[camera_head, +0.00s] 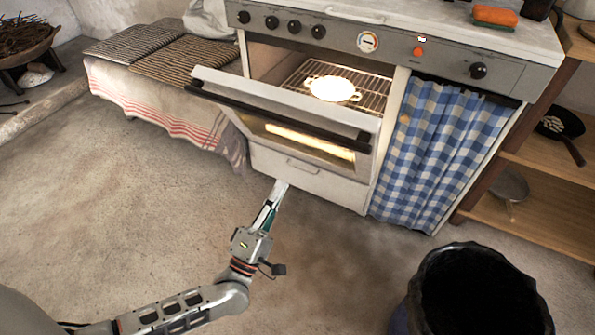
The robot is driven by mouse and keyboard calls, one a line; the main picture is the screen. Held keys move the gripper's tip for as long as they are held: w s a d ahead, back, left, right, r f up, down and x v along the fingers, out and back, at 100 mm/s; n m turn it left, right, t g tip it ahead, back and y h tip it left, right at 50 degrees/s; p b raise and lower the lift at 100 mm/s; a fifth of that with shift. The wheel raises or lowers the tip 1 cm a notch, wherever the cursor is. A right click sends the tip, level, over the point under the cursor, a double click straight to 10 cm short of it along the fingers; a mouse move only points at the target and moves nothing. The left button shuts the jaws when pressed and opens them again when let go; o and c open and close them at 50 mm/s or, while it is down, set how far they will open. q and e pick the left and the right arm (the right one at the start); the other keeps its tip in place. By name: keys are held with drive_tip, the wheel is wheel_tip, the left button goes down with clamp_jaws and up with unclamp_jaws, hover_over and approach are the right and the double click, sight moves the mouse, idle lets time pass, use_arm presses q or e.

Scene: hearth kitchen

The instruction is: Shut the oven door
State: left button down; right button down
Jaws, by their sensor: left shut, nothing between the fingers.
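The oven door (286,122) hangs partly open, tilted out from the oven (360,69), with a dark bar handle along its top edge. Inside the lit cavity a white dish (332,88) sits on a wire rack (304,76). My left gripper (279,186) is shut and empty. In the picture its tips are just below the door, in front of the lower drawer front; I cannot tell whether they touch it. My right gripper is not in view.
A blue checked curtain (440,145) hangs right of the oven. A dark bin (482,290) stands on the floor at the lower right. A cloth-covered bench (160,92) is at left, wooden shelves (540,157) at right. The floor in front of the oven is clear.

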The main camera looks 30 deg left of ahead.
use_arm(q)
approach(307, 131)
drive_tip(key=b+x, duration=0.1)
drive_tip(key=x, duration=0.4)
drive_tip(key=shift+w+d+r, duration=0.1)
drive_tip(key=shift+w, duration=0.1)
drive_tip(key=shift+x, duration=0.75)
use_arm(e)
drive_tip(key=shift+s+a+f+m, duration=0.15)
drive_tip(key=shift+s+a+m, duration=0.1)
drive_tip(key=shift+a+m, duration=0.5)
use_arm(q)
drive_tip(key=shift+r, duration=0.1)
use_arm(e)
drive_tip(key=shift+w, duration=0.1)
